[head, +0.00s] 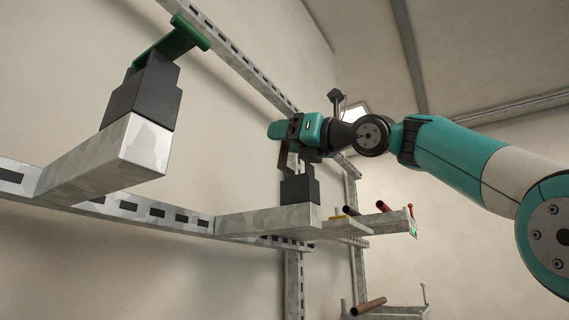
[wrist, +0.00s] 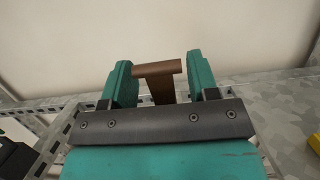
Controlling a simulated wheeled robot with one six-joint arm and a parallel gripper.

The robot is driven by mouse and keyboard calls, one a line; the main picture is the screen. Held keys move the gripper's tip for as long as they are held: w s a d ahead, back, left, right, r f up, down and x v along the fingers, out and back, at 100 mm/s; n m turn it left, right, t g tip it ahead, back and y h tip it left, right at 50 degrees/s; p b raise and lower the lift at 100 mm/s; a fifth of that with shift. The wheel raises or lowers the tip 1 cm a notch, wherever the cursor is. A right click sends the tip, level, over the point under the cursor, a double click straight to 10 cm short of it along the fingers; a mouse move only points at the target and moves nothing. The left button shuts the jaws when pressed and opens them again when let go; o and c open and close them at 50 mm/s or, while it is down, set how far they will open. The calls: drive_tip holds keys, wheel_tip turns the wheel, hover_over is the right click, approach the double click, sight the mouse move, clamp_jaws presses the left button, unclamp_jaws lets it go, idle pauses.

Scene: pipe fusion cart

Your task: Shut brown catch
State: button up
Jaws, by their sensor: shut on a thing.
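The brown catch (wrist: 157,84) has a T-shaped handle and shows in the wrist view between my two teal fingers. My gripper (wrist: 160,71) is shut on this handle. In the head view my gripper (head: 287,146) is at the middle, just above a black block (head: 300,189) on a grey metal arm. The catch is mostly hidden there by the gripper, so its angle is hard to tell.
A green catch (head: 172,42) stands on another black block (head: 142,95) at the left, on a metal bracket (head: 110,160). Slotted rails run along the wall. A metal shelf (head: 385,222) with a red-ended brown pipe is right of the gripper. A brown tube (head: 368,306) lies lower down.

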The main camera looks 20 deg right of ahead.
drive_tip(key=shift+a, duration=0.1)
idle(0.3)
drive_tip(key=o, duration=1.2)
drive_tip(key=shift+s+d+f, duration=0.1)
drive_tip(key=shift+s+d, duration=0.1)
drive_tip(key=shift+d, duration=0.1)
drive_tip(key=b+v, duration=0.7)
drive_tip(key=v, duration=1)
drive_tip(key=shift+f, duration=0.1)
